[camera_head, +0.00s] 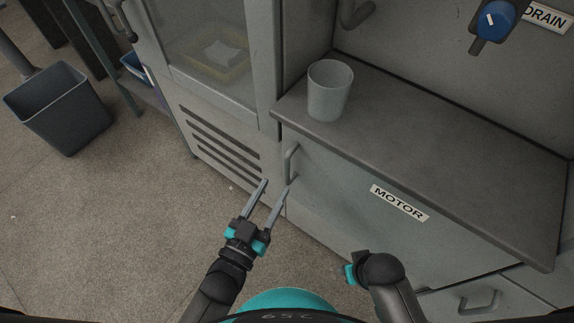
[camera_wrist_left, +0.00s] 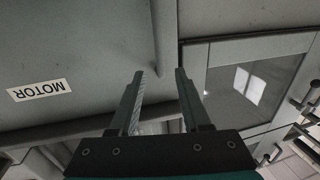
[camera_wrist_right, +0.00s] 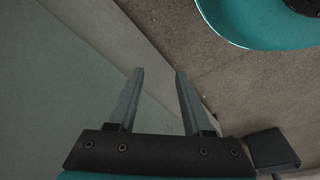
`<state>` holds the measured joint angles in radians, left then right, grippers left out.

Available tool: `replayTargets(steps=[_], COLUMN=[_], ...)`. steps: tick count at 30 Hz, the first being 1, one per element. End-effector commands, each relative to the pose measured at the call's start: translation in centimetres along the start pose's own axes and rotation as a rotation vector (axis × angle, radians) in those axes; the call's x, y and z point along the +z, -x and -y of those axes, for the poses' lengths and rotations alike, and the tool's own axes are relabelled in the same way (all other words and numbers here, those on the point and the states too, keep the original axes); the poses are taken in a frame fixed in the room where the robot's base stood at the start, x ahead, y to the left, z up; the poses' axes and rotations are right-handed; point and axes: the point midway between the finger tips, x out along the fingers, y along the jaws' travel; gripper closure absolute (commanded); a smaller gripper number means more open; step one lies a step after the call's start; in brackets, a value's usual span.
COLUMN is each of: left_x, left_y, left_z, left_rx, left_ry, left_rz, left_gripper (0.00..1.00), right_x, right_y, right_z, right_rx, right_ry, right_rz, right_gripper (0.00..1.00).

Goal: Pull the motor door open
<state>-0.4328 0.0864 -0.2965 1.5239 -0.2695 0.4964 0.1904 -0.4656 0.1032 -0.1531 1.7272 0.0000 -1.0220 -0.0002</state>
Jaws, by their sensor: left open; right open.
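The motor door (camera_head: 345,205) is the grey front panel under the counter, with a white MOTOR label (camera_head: 399,202). It looks closed, flush with the cabinet front. Its vertical bar handle (camera_head: 290,163) is at the door's upper left. My left gripper (camera_head: 276,187) is open and empty, its fingertips just below and left of the handle, with no clear contact. The left wrist view shows the label (camera_wrist_left: 39,91) upside down and the open fingers (camera_wrist_left: 160,73); I cannot make out the handle there. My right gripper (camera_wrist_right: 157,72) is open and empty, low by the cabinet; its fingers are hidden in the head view.
A grey cup (camera_head: 330,92) stands on the counter (camera_head: 440,130). Left of the motor door is a glazed door (camera_head: 210,50) above a slatted vent (camera_head: 222,150). A drawer handle (camera_head: 479,301) is at lower right. A dark bin (camera_head: 62,108) stands far left. The floor left of my left arm is clear.

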Motion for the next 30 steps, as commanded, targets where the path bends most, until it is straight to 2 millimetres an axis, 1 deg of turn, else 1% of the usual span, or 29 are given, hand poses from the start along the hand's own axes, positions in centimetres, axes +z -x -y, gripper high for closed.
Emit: replayTargets(steps=[1,6,9,13,19,28,29,30], left_x=[0.1,0.2,0.2,0.2,0.1,0.1,0.1,0.1], left_y=[-1.1,-4.0,-5.5,-6.9,-8.1,-8.2,-8.2,-8.2], left_z=[0.0,0.0,0.0,0.0,0.0,0.0,0.0,0.0], left_rx=[0.0,0.0,0.0,0.001,0.0,0.0,0.0,0.0], left_ry=[0.0,0.0,0.0,0.0,0.0,0.001,0.001,0.001], left_rz=[-0.005,-0.002,-0.002,-0.001,0.001,0.002,0.002,0.002], left_gripper=[0.53,0.53,0.53,0.53,0.53,0.53,0.54,0.58], right_x=[-0.4,-1.7,-2.4,-3.0,-3.4,-3.5,-3.5,-3.5], right_y=[0.2,1.6,2.4,3.3,4.1,4.3,4.3,4.3], right_z=[0.0,-0.1,-0.1,-0.2,-0.2,-0.2,-0.2,-0.2], right_rx=[0.001,0.002,0.003,0.004,0.004,0.004,0.004,0.004], right_ry=[0.0,-0.002,-0.003,-0.003,-0.004,-0.004,-0.004,-0.004], right_rz=[-0.01,-0.037,-0.051,-0.065,-0.076,-0.078,-0.078,-0.078], right_gripper=[0.5,0.5,0.5,0.5,0.5,0.5,0.5,0.5])
